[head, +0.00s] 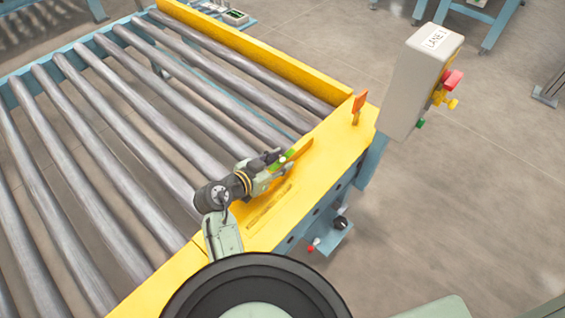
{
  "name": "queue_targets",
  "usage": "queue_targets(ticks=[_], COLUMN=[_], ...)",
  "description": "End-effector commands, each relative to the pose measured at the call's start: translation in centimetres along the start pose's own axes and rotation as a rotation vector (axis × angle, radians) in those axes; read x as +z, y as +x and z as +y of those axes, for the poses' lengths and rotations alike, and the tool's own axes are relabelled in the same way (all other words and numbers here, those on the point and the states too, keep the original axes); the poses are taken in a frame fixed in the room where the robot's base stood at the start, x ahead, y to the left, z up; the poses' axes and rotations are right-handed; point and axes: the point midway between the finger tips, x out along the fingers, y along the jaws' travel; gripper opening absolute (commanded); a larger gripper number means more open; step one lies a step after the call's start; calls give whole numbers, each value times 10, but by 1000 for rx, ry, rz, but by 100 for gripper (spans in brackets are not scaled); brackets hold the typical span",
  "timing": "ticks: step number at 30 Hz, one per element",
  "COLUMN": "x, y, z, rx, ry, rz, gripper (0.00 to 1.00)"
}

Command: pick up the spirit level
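My gripper (274,170) is low over the yellow side rail of the roller conveyor, seen small and from above in the head view. At its fingertips is a thin orange-yellow bar (301,148) with a bright green patch beside it, which looks like the spirit level. The fingers partly cover it. I cannot tell whether the fingers are closed on it or only beside it, nor whether it touches the rail.
The yellow rail (330,143) borders the grey rollers (150,130). A small orange upright flag (359,103) stands on the rail beyond my gripper. A grey control box (418,80) with red and yellow buttons rises at the rail's right end. Open floor lies to the right.

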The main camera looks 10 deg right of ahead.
Motion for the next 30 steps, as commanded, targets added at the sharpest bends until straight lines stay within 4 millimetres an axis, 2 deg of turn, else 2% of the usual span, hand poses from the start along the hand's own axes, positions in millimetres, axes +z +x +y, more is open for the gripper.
queue_targets(ticks=[14,30], x=[0,-3], y=[0,0], z=[0,0], rx=[0,-1], ry=[0,1], rz=[0,1], gripper=[0,0])
